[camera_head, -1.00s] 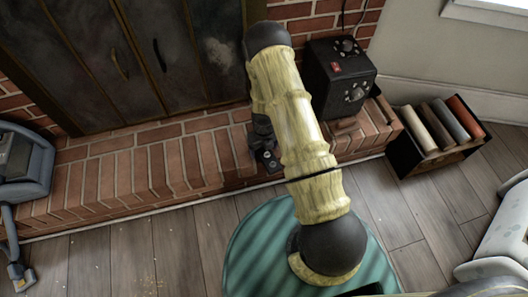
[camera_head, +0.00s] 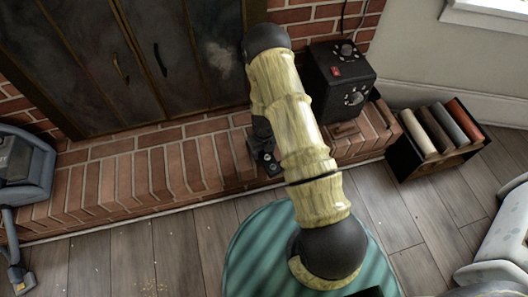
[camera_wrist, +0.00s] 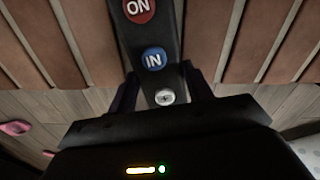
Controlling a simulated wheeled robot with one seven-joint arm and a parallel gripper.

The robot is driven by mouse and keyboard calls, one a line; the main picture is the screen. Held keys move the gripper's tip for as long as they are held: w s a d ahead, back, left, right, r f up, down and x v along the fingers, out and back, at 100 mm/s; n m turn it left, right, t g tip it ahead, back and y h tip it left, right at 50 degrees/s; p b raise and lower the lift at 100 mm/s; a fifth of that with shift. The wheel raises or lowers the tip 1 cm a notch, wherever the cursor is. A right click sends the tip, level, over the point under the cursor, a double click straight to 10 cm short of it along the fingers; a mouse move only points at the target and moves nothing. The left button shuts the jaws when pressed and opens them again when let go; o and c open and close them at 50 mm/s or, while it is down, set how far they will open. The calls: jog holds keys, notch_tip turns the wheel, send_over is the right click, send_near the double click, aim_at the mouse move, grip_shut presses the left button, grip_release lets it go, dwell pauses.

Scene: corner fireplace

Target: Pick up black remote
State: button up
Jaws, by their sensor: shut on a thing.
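The black remote (camera_wrist: 152,38) shows in the wrist view, with a red ON button, a blue IN button and a small pale button. My gripper (camera_wrist: 162,86) is shut on its near end, one finger on each side. In the head view my gripper (camera_head: 264,160) is low over the front part of the brick hearth, partly hidden by my arm. The remote cannot be made out clearly there. I cannot tell whether it rests on the bricks or is just above them.
The brick hearth (camera_head: 150,172) runs along the dark fireplace doors (camera_head: 130,60). A black box with knobs (camera_head: 342,75) stands on it at right. A crate of books (camera_head: 398,172) is on the floor at right, a vacuum head (camera_head: 22,170) at left. A teal round surface (camera_head: 255,240) lies below my arm.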

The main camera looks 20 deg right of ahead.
notch_tip(320, 180, up, 9)
jog(key=p, duration=0.3)
jog(key=shift+p, duration=0.35)
dwell(0.4)
